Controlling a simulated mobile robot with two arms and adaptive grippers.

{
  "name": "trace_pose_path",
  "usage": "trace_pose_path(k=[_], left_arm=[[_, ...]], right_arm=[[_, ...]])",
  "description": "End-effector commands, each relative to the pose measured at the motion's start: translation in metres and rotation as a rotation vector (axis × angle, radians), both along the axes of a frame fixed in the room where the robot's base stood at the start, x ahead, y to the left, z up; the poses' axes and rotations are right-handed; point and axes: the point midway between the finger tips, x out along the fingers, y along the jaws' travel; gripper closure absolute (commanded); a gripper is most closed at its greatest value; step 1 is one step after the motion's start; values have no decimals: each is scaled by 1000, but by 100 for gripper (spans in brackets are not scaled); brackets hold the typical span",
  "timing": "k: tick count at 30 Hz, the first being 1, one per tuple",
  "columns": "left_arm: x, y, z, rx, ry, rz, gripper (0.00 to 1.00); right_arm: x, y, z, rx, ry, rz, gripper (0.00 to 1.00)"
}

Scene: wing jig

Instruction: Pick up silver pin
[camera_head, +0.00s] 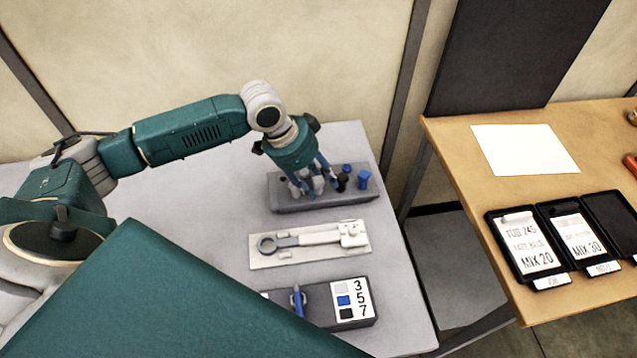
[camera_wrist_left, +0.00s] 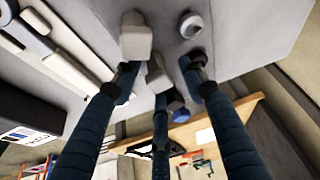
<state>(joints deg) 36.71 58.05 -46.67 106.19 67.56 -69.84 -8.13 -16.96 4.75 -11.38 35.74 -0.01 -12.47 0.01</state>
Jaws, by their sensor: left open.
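A grey block (camera_head: 330,200) at the back of the grey table holds several upright pins. Silver pins stand in its left part, partly hidden by my left gripper (camera_head: 313,180); blue pins (camera_head: 363,179) and a black pin (camera_head: 343,182) stand to the right. My left gripper points down at the block, fingers spread and open. In the left wrist view its three fingers (camera_wrist_left: 160,82) surround a silver pin (camera_wrist_left: 157,77). Other silver pins (camera_wrist_left: 135,38) and (camera_wrist_left: 190,26) stand beside the fingers. Whether any finger touches a pin, I cannot tell. My right gripper is not in view.
A light fixture plate (camera_head: 260,259) with a wrench-shaped part lies in front of the block. Nearer is a dark box (camera_head: 362,312) labelled 3, 5, 7 with a blue pin (camera_head: 298,300). A wooden table (camera_head: 460,150) with black trays stands to the right.

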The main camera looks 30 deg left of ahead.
Motion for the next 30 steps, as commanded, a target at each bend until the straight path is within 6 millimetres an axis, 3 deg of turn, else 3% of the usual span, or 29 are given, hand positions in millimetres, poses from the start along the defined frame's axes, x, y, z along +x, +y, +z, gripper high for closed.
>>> trace_pose_path(k=[6, 12, 23, 30], left_arm=[[0, 0, -1, 1, -1, 0, 60], [0, 0, -1, 1, -1, 0, 100], [1, 0, 2, 0, -2, -1, 100], [2, -1, 25, -2, -8, -2, 100]], right_arm=[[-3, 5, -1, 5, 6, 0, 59], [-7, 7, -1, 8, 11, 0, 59], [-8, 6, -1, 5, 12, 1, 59], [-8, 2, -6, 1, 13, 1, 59]])
